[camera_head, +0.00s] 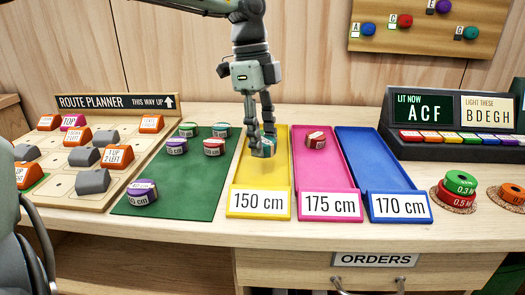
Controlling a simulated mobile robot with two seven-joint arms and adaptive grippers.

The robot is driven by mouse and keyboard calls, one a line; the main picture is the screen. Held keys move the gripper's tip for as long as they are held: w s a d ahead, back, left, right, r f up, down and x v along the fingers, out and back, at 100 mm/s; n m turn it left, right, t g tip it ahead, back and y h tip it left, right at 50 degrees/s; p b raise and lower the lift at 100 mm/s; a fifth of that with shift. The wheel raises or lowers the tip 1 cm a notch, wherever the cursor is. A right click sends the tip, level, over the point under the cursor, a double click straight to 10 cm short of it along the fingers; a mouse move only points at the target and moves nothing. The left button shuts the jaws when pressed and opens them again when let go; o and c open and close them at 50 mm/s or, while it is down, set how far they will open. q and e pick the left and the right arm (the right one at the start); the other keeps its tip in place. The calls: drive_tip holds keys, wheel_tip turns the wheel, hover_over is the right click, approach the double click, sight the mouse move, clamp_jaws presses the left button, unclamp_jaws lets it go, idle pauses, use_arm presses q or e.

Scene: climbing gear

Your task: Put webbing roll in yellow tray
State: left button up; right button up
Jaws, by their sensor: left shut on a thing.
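My left gripper (260,138) points down over the yellow tray (258,185), which is labelled 150 cm. It is shut on a teal webbing roll (266,146), partly hidden by the fingers. The roll is at the far half of the tray; I cannot tell whether it touches the tray floor. Several other webbing rolls lie on the green mat (195,200) to the left, such as a purple one (141,192) at its front and a red-banded one (214,147). My right gripper is not in view.
A pink tray (322,170) labelled 175 cm holds a red roll (316,140). A blue tray (372,160) labelled 170 cm is empty. The route planner board (120,160) stands left, the lit-letter console (455,145) and weight discs (461,183) right.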

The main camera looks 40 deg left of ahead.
use_arm(q)
wheel_tip(320, 180, down, 4)
drive_tip(key=shift+r, duration=0.25)
drive_tip(key=shift+f, duration=0.1)
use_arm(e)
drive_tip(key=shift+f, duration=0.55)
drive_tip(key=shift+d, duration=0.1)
use_arm(q)
drive_tip(key=shift+f, duration=0.15)
drive_tip(key=o, duration=1)
drive_tip(key=shift+o, duration=0.8)
drive_tip(key=r, duration=0.4)
drive_tip(key=a+r, duration=0.1)
drive_tip(key=r, duration=0.3)
drive_tip(key=a+r, duration=0.1)
drive_tip(key=r, duration=0.3)
drive_tip(key=shift+s+r, duration=0.1)
drive_tip(key=shift+r, duration=0.05)
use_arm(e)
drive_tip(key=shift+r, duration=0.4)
